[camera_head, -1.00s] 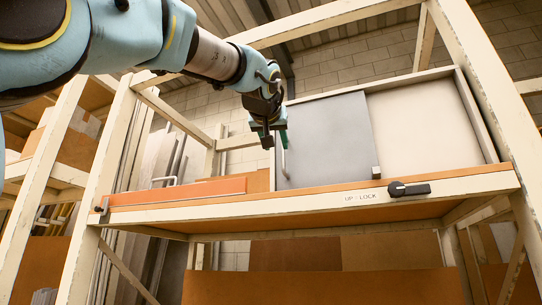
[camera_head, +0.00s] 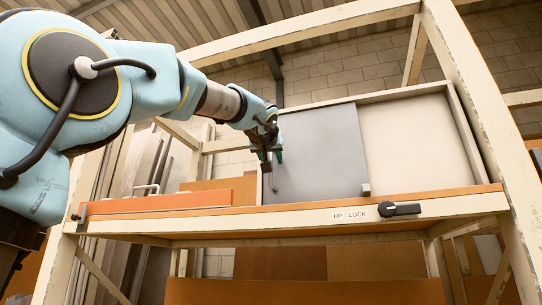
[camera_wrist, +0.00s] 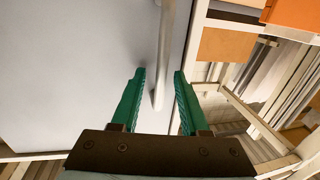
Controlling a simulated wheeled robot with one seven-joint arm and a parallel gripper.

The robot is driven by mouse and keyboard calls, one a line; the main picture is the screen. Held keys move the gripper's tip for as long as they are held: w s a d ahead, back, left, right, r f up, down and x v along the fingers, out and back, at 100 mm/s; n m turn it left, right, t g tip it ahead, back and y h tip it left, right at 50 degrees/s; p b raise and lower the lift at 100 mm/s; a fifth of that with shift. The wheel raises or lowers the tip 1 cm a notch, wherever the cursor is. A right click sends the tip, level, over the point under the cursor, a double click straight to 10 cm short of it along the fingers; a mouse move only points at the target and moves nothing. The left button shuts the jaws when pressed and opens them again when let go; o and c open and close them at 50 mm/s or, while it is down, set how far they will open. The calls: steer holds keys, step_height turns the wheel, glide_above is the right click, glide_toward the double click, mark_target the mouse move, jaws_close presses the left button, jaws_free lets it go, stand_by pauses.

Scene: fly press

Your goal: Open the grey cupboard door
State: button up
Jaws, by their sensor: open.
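The grey cupboard door (camera_head: 325,150) is a flat upright panel covering the left part of a shallow cupboard on a shelf frame. Its handle, a thin pale vertical bar (camera_head: 273,182), is near the door's left edge. My gripper (camera_head: 268,158) is at the handle's upper part. In the wrist view, the handle (camera_wrist: 165,50) runs down between the two green fingers of my gripper (camera_wrist: 160,73), with a gap visible on each side. The fingers are open. The grey door (camera_wrist: 80,70) fills the left of that view.
A pale panel (camera_head: 415,142) fills the cupboard's right side. A small grey block (camera_head: 365,189) sits at the door's lower right corner. A black lever (camera_head: 400,209) beside an "UP : LOCK" label is on the shelf's front edge. An orange panel (camera_head: 165,202) with a handle lies left.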

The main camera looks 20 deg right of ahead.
steer(key=shift+c, duration=0.2)
jaws_close()
stand_by(1.3)
